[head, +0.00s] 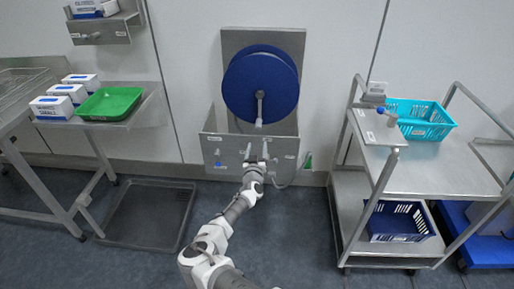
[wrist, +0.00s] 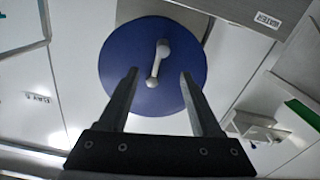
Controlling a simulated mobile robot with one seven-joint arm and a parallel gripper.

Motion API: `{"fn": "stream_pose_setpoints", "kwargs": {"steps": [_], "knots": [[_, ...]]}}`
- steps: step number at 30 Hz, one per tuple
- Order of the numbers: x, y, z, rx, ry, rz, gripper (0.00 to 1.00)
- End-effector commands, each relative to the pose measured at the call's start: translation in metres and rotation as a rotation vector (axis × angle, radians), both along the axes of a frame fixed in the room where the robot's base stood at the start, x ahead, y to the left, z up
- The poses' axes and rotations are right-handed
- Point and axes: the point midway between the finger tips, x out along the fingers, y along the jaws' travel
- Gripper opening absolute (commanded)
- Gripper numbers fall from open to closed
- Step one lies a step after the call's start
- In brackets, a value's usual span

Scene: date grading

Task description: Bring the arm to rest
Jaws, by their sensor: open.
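My gripper (head: 256,160) is at the end of my extended arm, in front of the steel wall unit (head: 226,150) in the head view. In the wrist view my gripper (wrist: 158,85) shows two dark fingers spread apart with nothing between them. Beyond the fingers is the blue disc or reel (wrist: 120,60) with a pale crank handle (wrist: 157,65). In the head view the blue reel (head: 245,80) stands above the steel unit. I cannot tell whether my gripper touches the unit's front.
A steel cart (head: 430,175) on the right holds a turquoise basket (head: 425,118) and, below, a dark blue basket (head: 400,222). On the left, a steel table (head: 140,100) bears a green tray (head: 108,103) and white boxes (head: 52,107). A dark floor tray (head: 150,212) lies beside it. Floor between is clear.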

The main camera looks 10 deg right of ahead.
Motion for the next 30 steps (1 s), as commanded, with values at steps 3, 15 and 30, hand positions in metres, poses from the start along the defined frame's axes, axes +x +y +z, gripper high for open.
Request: {"fn": "stream_pose_setpoints", "kwargs": {"steps": [3, 15, 30], "knots": [[-0.005, 0.001, 0.000, -0.002, 0.000, 0.000, 0.66], [-0.006, 0.001, 0.000, -0.001, 0.000, 0.000, 0.66], [-0.019, -0.097, 0.109, 0.630, -0.372, -0.275, 0.66]]}}
